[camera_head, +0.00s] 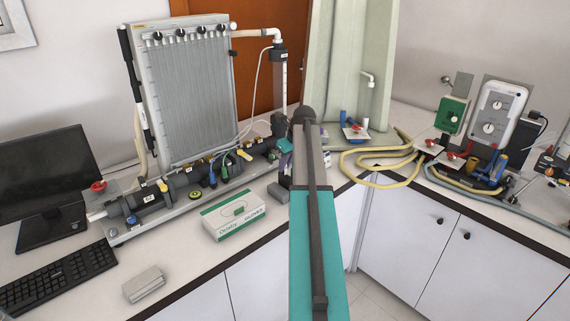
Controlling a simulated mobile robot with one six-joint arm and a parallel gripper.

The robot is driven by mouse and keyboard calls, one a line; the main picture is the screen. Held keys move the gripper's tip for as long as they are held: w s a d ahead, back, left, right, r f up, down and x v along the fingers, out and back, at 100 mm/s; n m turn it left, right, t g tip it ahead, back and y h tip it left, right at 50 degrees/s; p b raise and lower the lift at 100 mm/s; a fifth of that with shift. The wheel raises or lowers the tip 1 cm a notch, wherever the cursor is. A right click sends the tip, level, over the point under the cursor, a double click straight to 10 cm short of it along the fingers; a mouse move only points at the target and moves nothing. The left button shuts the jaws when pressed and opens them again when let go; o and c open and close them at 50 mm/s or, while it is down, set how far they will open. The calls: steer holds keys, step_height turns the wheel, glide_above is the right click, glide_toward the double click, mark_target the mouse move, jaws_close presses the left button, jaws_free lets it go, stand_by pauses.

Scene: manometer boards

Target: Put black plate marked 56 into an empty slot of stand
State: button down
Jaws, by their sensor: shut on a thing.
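My arm rises from the bottom middle, and my gripper (286,172) shows only partly at its left side, in front of the pipe rig. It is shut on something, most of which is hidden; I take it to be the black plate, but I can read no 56. A dark grey block (279,193) shows just below the gripper, at the counter; I cannot tell whether it touches the gripper. I cannot make out the stand or its slots with certainty. A small light grey block (145,283) lies on the front left of the counter.
A manometer board (190,95) stands behind dark pipes with valves (180,185). A white and green glove box (233,214) sits left of my arm. A monitor (42,175) and keyboard (58,277) are at left. Yellow hoses (375,165) and instruments (492,115) crowd the right counter.

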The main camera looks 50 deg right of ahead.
steer(key=shift+f, duration=0.6)
steer(key=c, duration=1.7)
jaws_free()
steer(key=shift+r, duration=0.15)
steer(key=shift+b+v, duration=1.9)
steer(key=shift+v, duration=4.9)
